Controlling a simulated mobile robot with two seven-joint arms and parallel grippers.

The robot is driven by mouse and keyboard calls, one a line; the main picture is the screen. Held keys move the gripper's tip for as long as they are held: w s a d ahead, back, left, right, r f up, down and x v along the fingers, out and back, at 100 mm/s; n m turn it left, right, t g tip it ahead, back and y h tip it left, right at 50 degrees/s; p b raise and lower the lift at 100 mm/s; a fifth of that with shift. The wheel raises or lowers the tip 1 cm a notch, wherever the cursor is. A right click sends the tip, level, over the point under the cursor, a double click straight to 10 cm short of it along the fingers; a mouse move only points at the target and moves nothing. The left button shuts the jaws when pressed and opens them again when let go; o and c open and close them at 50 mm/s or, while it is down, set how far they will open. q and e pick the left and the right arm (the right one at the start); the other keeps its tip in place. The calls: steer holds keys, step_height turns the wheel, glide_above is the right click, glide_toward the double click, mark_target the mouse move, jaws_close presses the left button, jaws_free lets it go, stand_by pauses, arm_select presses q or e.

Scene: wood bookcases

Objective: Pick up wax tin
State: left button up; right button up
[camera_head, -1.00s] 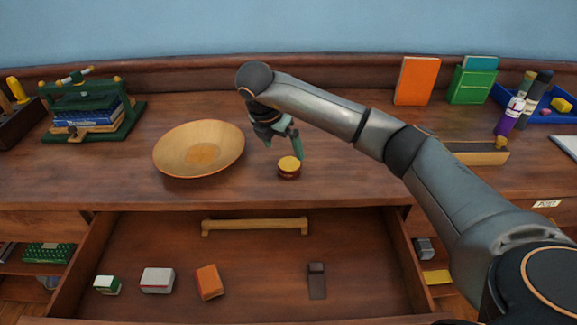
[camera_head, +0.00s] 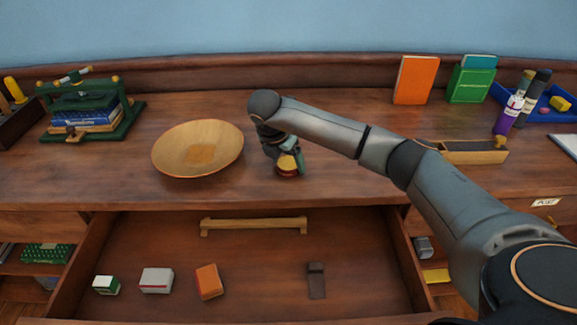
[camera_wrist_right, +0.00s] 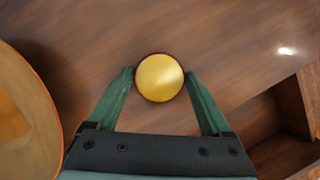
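The wax tin (camera_head: 287,166) is a small round tin with a yellow lid and a dark red side. It stands upright on the wooden desk top, right of the bowl. My right gripper (camera_head: 287,158) is down around it, and its green fingers partly hide it. In the right wrist view the yellow lid (camera_wrist_right: 160,78) lies between the two fingertips of the right gripper (camera_wrist_right: 160,80). My left gripper is not in view.
A wide wooden bowl (camera_head: 198,149) stands left of the tin. An open drawer (camera_head: 240,262) below the desk edge holds several small boxes. A green book press (camera_head: 95,110) is at the left. Upright books (camera_head: 415,80) and a wooden tray (camera_head: 474,155) are at the right.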

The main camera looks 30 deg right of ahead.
steer(key=c, duration=1.1)
steer(key=shift+r, duration=0.15)
